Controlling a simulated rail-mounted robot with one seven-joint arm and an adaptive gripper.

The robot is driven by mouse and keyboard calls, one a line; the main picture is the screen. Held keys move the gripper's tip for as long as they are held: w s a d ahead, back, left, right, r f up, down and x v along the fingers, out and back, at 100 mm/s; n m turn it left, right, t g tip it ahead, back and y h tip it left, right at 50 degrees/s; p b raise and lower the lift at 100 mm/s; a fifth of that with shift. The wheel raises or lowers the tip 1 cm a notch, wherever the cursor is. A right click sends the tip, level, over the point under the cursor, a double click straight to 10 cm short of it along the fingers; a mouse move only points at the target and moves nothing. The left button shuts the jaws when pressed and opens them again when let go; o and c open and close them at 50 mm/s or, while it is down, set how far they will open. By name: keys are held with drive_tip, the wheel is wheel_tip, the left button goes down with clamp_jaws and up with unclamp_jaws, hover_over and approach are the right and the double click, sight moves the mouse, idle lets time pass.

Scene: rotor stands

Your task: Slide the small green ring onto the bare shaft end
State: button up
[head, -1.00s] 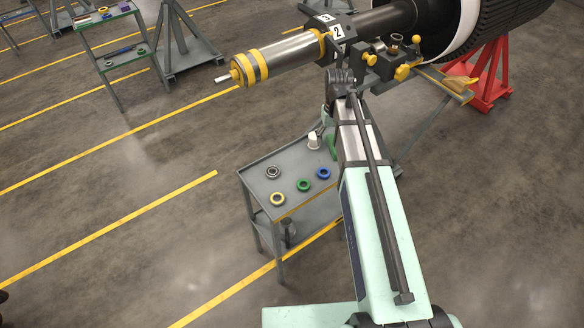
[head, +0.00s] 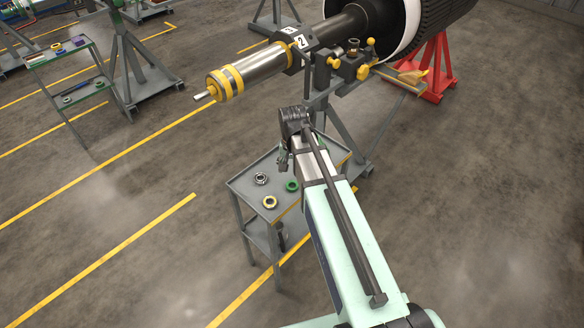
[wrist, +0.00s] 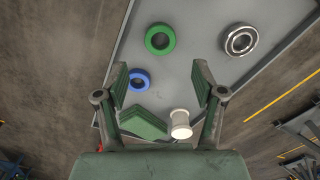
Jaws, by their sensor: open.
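The small green ring (head: 292,185) lies flat on the grey cart top, and it also shows in the wrist view (wrist: 160,39), above and between my fingers. The bare shaft end (head: 203,95) is the thin silver tip sticking out to the left beyond the yellow-banded cylinder (head: 228,84) in the head view. My gripper (wrist: 160,85) is open and empty over the cart top, apart from the green ring. In the head view my wrist and arm hide part of the cart and most of the gripper.
A grey stand supports the rotor.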

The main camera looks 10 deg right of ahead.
sight(292, 188)
drive_tip(key=shift+f+b, duration=1.9)
drive_tip(key=shift+f, duration=1.95)
